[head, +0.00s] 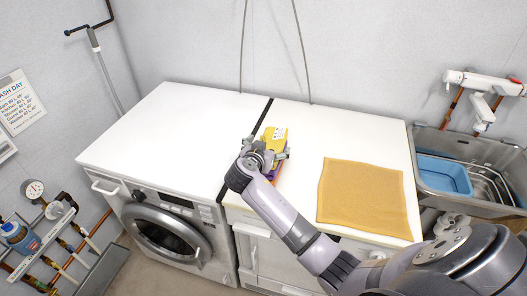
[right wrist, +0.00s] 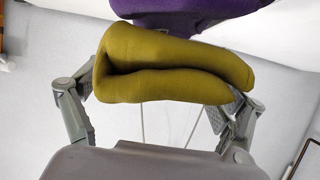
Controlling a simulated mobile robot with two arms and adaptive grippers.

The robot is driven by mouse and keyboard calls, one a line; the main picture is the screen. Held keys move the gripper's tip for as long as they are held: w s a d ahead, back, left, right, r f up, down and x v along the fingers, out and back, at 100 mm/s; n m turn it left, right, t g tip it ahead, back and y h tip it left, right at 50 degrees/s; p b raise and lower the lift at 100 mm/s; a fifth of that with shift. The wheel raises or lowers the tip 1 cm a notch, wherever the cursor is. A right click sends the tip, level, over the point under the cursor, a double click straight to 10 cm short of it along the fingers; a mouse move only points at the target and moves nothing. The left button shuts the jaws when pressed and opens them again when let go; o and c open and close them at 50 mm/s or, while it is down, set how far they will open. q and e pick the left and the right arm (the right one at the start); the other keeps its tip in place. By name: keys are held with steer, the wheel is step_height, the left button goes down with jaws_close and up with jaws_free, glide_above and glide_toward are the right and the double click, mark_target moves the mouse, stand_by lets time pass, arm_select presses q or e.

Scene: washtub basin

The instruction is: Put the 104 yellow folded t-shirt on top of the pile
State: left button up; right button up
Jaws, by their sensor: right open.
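The yellow folded t-shirt (head: 276,134) with a dark print lies on or against a purple folded garment (head: 273,173) on the right-hand white worktop. In the right wrist view, the t-shirt's rounded folded edge (right wrist: 178,82) faces me, with the purple garment (right wrist: 185,14) just beyond it. My right gripper (head: 266,153) is open at the t-shirt's near end. Its fingers stand on either side of the folded edge in the right wrist view (right wrist: 155,96); I cannot tell whether they touch it. The wrist hides part of the pile. My left gripper is not in view.
A flat ochre cloth (head: 366,194) lies to the right of the pile. A metal sink (head: 440,142) with a blue tub (head: 444,175) is at the far right. A washing machine (head: 165,228) stands left, its white top (head: 180,125) clear.

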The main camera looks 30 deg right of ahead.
steer(key=b+v, duration=0.2)
steer(key=v, duration=1)
steer(key=shift+f, duration=0.1)
